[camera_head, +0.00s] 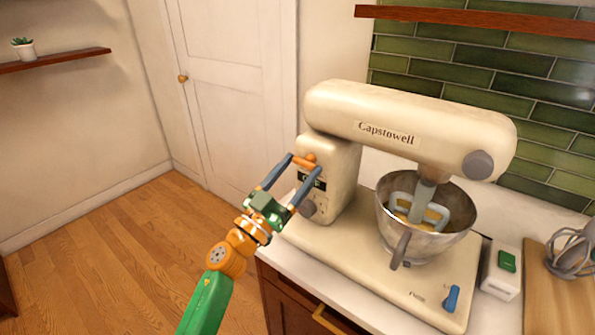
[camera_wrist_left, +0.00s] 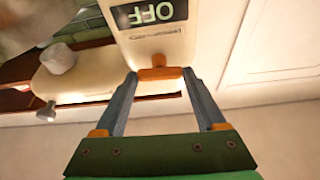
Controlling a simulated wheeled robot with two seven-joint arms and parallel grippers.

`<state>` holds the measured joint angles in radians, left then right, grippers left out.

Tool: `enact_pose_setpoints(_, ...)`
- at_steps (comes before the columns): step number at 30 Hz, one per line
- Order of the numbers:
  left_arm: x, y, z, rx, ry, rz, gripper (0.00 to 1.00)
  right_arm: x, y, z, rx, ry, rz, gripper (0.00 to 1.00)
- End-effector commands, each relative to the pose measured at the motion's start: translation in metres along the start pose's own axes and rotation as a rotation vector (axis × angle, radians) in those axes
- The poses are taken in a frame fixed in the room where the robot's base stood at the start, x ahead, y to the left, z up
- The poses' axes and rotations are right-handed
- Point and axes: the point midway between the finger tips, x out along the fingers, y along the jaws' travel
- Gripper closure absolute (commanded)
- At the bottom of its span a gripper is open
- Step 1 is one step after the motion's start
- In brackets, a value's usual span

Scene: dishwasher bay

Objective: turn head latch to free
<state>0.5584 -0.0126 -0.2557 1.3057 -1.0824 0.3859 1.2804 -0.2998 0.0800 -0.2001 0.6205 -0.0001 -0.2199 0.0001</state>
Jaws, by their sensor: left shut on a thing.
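A cream stand mixer (camera_head: 345,185) stands on the counter, its head level over a steel bowl (camera_head: 425,235). My left gripper (camera_head: 305,163) is at the mixer's column, just below the head. A blue lever (camera_head: 452,297) stands on the mixer base beside small lettering I cannot read surely. My right gripper is not in view.
A grey knob (camera_head: 308,208) is low on the column, close to my gripper. A white box with a green panel (camera_head: 507,261) and a wooden board with a grey whisk (camera_head: 572,250) are at the right. Open floor (camera_head: 110,250) lies at the left.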

Motion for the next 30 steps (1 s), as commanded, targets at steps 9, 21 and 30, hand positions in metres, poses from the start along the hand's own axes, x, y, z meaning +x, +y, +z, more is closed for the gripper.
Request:
enact_pose_setpoints(9, 0.0, -0.0024, -0.0001, 0.222, 0.0, 0.092, 0.83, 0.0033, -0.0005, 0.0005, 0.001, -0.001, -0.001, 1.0)
enact_pose_setpoints(21, 0.0007, -0.005, -0.0018, 0.576, -0.001, 0.238, 0.83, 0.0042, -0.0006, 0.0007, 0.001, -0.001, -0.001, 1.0)
enact_pose_setpoints(30, 0.0016, -0.0068, -0.004, 0.84, -0.001, 0.346, 0.83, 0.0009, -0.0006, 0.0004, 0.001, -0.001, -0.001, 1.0)
